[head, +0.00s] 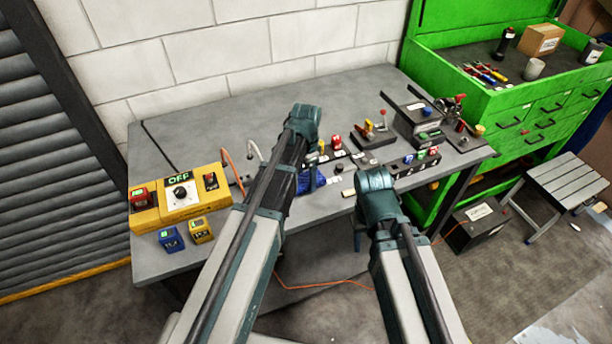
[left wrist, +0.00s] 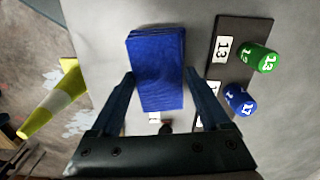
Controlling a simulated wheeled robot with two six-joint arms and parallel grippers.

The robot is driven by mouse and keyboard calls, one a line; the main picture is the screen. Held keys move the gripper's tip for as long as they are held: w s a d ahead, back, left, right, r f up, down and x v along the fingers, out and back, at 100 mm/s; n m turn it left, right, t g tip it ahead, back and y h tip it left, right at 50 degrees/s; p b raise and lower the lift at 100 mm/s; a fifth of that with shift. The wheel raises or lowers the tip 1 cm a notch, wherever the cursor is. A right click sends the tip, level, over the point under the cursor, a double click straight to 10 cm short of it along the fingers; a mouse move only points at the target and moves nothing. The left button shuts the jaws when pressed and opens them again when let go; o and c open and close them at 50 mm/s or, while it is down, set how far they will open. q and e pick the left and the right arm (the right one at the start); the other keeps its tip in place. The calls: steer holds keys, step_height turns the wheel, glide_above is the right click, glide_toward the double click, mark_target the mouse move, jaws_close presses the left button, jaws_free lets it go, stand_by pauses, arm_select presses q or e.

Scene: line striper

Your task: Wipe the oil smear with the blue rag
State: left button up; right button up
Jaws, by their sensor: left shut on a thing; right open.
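The blue rag (left wrist: 157,60) is a folded, layered block between the fingers of my left gripper (left wrist: 160,76) in the left wrist view. The gripper is shut on it, a finger at each side. In the head view part of the rag (head: 307,183) shows beside my left arm near the bench's front edge, and my arm hides the gripper there. I cannot make out the oil smear in either view.
On the grey bench (head: 215,118), a yellow control box (head: 181,200) stands left, with small blue (head: 170,239) and yellow (head: 199,230) blocks before it. Racks with coloured knobs (head: 415,160) and clamps (head: 372,135) stand right. A green cabinet (head: 435,60) adjoins.

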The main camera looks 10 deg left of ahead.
arm_select(q)
steer(key=shift+r+p, duration=1.95)
steer(key=shift+r, duration=0.4)
step_height(320, 180, up, 3)
steer(key=p, duration=0.3)
